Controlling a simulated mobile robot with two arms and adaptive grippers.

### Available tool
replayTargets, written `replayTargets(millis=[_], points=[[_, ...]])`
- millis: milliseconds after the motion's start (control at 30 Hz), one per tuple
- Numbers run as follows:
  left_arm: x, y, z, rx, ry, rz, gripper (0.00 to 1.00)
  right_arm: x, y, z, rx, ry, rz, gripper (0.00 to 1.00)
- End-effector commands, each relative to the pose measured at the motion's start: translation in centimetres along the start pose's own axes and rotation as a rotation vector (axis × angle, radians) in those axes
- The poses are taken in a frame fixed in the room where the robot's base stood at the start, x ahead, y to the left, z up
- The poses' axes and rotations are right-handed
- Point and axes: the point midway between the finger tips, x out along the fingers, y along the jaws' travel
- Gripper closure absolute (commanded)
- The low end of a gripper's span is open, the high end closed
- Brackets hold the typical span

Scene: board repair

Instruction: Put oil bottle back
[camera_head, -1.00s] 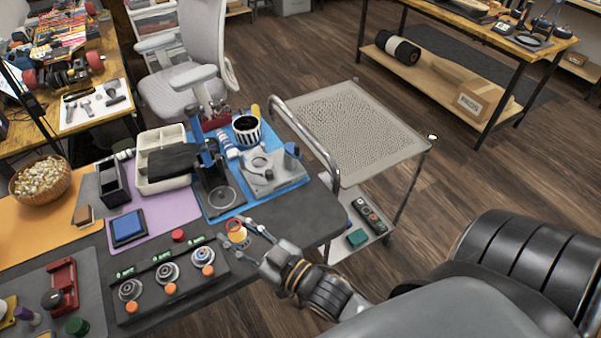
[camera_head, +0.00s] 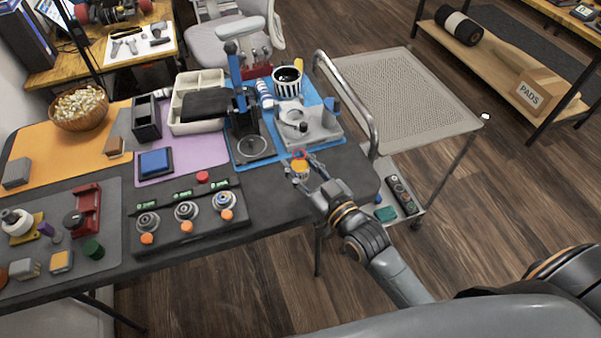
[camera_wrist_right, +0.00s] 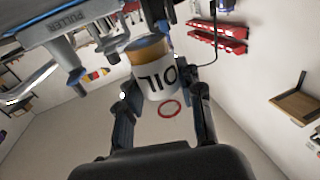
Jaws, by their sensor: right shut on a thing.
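The oil bottle (camera_wrist_right: 158,82) is a small white and orange cylinder marked "OIL" in the right wrist view. In the head view it shows as a small orange and white shape (camera_head: 299,168) near the table's front edge. My right gripper (camera_head: 302,170) is shut on it, with one finger on each side in the wrist view (camera_wrist_right: 162,88). The bottle is by the front edge of the blue mat (camera_head: 240,157). My left gripper is not in view.
A press with a blue handle (camera_head: 235,68), a grey fixture (camera_head: 312,122) and a striped mug (camera_head: 287,82) stand on the blue mat. A dark panel with knobs (camera_head: 168,222) lies to the left. A metal cart (camera_head: 385,95) stands on the right.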

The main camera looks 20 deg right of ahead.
Motion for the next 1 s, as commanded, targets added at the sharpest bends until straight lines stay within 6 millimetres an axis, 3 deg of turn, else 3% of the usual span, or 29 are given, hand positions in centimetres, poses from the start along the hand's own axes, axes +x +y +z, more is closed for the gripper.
replayTargets(millis=[300,467,900,933,1000], points=[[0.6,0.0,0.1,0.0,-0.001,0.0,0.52,1.9,1.4,2.8,-0.002,0.002,0.0,0.97],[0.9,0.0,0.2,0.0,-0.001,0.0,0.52,1.8,1.3,5.2,-0.001,0.0,0.0,0.97],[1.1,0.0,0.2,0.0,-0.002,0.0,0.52,1.8,1.3,6.0,-0.001,0.002,0.0,0.97],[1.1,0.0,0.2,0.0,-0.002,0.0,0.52,1.8,1.3,6.0,-0.001,0.001,0.0,0.59],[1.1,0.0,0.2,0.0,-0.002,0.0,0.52,1.8,1.3,5.9,-0.001,0.001,0.0,0.45]])
